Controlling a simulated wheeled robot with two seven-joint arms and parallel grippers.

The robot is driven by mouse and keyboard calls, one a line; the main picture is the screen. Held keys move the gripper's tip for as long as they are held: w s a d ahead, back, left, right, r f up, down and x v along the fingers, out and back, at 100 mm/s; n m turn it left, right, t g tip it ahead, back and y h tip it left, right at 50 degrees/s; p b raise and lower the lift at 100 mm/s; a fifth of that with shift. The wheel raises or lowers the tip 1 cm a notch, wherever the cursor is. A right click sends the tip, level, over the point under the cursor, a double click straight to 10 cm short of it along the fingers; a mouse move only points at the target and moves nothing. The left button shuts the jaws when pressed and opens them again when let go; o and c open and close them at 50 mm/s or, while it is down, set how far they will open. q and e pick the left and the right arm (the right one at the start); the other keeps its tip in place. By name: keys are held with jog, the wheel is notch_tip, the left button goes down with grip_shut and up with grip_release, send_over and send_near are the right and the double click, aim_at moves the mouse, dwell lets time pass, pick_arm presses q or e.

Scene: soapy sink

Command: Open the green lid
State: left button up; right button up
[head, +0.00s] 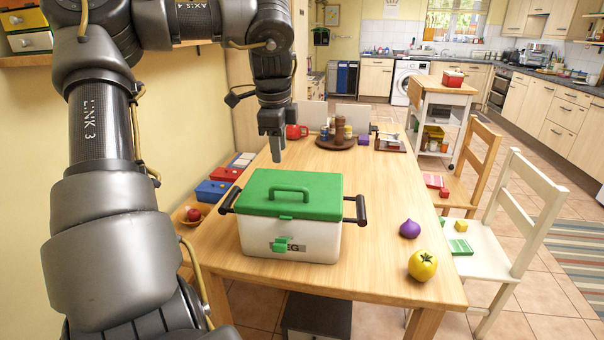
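A white box (310,240) with a green lid (258,194) stands on the wooden table. The lid lies flat on the box and has a green handle (290,189) on top. A green latch (283,245) shows on the box's front. Black bar handles stick out at the box's left and right sides. My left gripper (276,157) hangs pointing down above and behind the lid's back edge, apart from the handle. Its fingers are seen edge-on, so I cannot tell whether they are open. My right gripper is not in view.
A purple onion (410,229) and a yellow tomato (422,265) lie on the table right of the box. A brown tray (336,143) with jars stands behind it. Blue and red boxes (212,191) are at the left. Chairs stand at the right.

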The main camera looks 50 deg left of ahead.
aim_at(282, 187)
pick_arm(q)
jog(key=f, duration=0.3)
jog(key=w+a+f, duration=0.1)
jog(key=f, duration=0.6)
jog(key=shift+w+a+f, duration=0.15)
jog(key=shift+w+a, duration=0.05)
grip_shut()
